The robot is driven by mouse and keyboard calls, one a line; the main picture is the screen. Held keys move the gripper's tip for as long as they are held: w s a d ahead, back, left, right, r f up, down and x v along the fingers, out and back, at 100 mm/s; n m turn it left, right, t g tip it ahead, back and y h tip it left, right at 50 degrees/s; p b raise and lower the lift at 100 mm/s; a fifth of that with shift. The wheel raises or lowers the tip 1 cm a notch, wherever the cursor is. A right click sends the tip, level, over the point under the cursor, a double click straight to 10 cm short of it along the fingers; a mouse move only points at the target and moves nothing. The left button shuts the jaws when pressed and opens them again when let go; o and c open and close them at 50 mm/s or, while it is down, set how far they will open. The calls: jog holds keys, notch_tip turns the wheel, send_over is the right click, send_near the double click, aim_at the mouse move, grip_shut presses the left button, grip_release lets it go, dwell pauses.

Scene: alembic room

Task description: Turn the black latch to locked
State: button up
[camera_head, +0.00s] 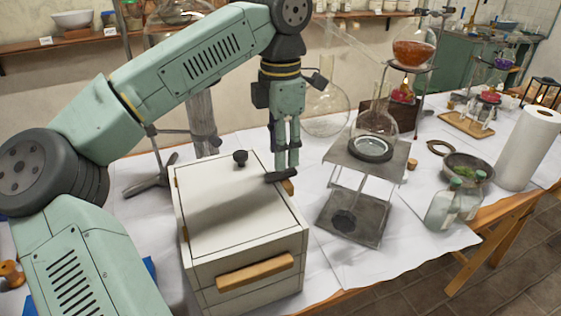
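A white box (230,215) with a wooden front handle (255,272) stands on the cloth-covered table. A small black knob (240,157) stands up from its top, toward the back. A flat black piece (275,177), which looks like the latch, lies by the top's right edge. A small wooden piece (288,187) is beside it. My gripper (287,172) points down at this edge, its fingertips at the black piece. I cannot tell whether they touch it or hold it. The fingers look close together, but the gap is unclear. The latch's locked or unlocked marking cannot be seen.
A metal lab stand (345,215) with a flask on it is right of the box. Glass bottles (445,205), a dark bowl (468,166) and a paper roll (528,148) are further right. A grey clamp stand (203,120) is behind the box.

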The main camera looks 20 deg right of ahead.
aim_at(281, 172)
notch_tip(281, 172, up, 8)
jog(key=shift+f, duration=0.15)
dwell(0.6)
